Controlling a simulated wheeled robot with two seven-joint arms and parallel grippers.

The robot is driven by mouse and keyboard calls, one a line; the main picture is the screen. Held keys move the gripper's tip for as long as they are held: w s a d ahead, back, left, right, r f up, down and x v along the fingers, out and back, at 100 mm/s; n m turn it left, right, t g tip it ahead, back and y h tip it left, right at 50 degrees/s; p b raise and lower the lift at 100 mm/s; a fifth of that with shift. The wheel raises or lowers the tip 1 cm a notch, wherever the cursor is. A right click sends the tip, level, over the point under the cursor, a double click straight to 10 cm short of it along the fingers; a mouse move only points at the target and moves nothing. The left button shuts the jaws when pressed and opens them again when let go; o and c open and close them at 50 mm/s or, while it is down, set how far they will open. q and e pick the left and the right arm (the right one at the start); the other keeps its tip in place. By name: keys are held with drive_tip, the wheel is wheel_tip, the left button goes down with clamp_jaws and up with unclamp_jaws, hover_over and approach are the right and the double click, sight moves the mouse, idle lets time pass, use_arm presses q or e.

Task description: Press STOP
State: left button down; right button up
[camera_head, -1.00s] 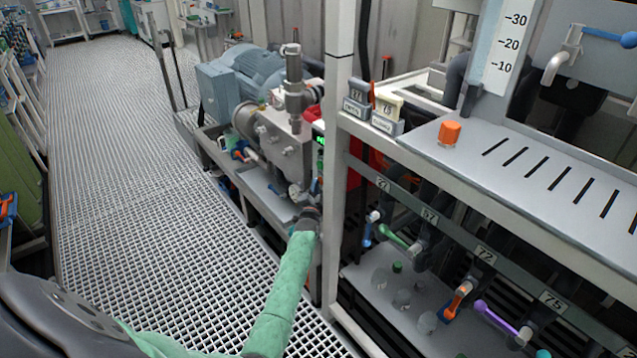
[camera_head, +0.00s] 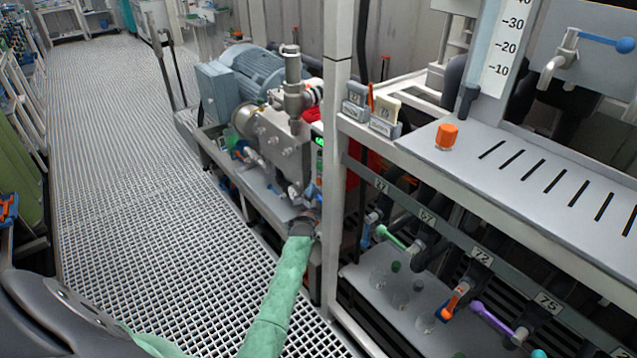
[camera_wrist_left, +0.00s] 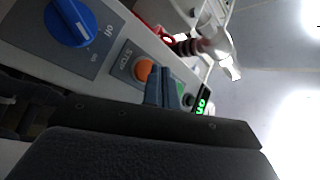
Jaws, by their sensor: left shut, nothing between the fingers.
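The STOP button (camera_wrist_left: 143,69) is a round orange button on a grey plate marked STOP, on a light panel in the left wrist view. My left gripper (camera_wrist_left: 161,72) is shut and empty, its fingertips just right of the button and overlapping its edge in the picture. I cannot tell whether they touch it. I cannot make out the STOP button there. My right gripper is not in view.
A blue rotary knob (camera_wrist_left: 70,22) sits on the same panel, left of STOP. A green-lit display (camera_wrist_left: 201,102) is to the right. The white frame post (camera_head: 336,200) stands close right of my gripper. A bench with an orange cap (camera_head: 446,136) is farther right. The grated floor (camera_head: 140,200) is clear.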

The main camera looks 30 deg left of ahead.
use_arm(q)
drive_tip(key=shift+s+a+r+p, duration=0.1)
drive_tip(key=shift+s+a+p, duration=0.35)
drive_tip(key=shift+s, duration=0.55)
drive_tip(key=shift+s+a+r+p, duration=0.1)
drive_tip(key=shift+s+a+p, duration=0.2)
drive_tip(key=shift+s+a, duration=0.45)
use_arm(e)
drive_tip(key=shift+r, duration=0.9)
use_arm(q)
drive_tip(key=shift+s+d+f, duration=0.1)
drive_tip(key=shift+s+d, duration=0.05)
drive_tip(key=shift+s, duration=0.05)
